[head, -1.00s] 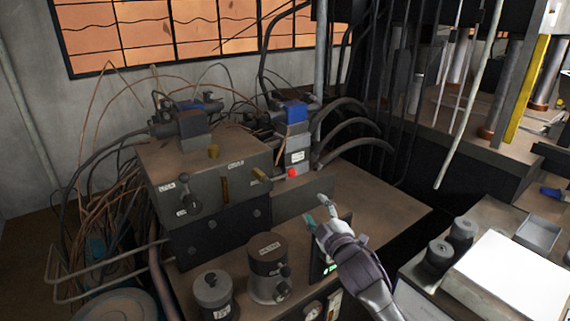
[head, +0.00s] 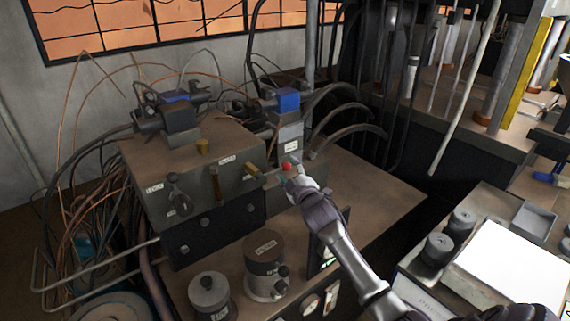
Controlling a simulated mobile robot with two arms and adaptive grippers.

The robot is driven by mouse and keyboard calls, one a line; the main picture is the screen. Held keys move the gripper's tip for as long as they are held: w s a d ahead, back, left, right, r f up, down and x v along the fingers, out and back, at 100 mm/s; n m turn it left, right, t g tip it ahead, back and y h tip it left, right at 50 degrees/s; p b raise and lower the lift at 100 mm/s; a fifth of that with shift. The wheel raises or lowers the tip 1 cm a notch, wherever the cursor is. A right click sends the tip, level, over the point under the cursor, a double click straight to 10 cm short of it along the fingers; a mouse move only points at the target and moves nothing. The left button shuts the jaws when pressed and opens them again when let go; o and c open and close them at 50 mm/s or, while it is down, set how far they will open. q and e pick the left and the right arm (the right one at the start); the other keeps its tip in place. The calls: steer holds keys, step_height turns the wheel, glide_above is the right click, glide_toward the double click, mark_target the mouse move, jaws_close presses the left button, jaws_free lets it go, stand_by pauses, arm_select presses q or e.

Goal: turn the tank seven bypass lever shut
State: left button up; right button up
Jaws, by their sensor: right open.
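A grey valve block (head: 150,155) stands at the left on the brown tank top. A brass-coloured lever (head: 254,172) sticks out at its right end, under a small label. A dark lever with a round knob (head: 179,197) sits on the block's front face at the left. The labels are too small to read, so I cannot tell which lever is tank seven's bypass. My right gripper (head: 287,173) is open just right of the brass lever, apparently without touching it. It overlaps a red knob (head: 287,164) in the view. My left gripper is not in view.
Two capped cylinders, one left (head: 210,296) and one right (head: 265,265), stand in front of the block. Black hoses (head: 345,105) arch behind the gripper. The brown top (head: 370,195) is clear to the right. A white sheet (head: 510,265) lies at the lower right.

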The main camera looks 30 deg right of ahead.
steer(key=shift+x, duration=1.3)
steer(key=shift+r, duration=0.1)
jaws_close()
